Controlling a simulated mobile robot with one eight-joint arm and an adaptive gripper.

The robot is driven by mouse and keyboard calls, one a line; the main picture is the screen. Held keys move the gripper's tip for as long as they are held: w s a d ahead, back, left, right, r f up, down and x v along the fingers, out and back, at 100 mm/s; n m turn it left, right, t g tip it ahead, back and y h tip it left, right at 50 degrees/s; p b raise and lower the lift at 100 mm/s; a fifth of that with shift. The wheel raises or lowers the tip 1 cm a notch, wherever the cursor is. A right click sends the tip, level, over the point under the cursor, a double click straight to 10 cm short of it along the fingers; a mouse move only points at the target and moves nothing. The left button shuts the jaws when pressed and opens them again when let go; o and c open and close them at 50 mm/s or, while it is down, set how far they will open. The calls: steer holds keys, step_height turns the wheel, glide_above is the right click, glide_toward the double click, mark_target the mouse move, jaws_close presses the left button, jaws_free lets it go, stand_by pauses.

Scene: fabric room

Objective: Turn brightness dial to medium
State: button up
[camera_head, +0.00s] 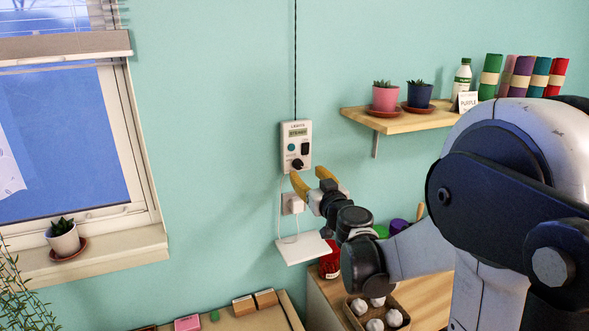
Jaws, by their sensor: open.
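A small white control box (288,155) hangs on the teal wall, below a dark cable. It has a small display (298,133), a teal button (291,147), a dark switch (305,148) and a black round dial (297,164) near its bottom edge. The dial's setting is too small to read. My gripper (312,180), with yellow fingers, is open and empty. In the picture its fingertips are just below the dial. I cannot tell whether they touch the box.
A wall socket with a plug (291,204) and a small white shelf (302,249) are below the box. A wooden shelf (400,122) with pots and colored rolls is at right. Below are a tray of white items (351,316) and a table (262,318).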

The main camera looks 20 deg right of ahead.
mark_target(299, 166)
steer(key=w, duration=0.6)
steer(key=shift+d+b, duration=0.15)
steer(key=shift+b, duration=0.25)
jaws_close()
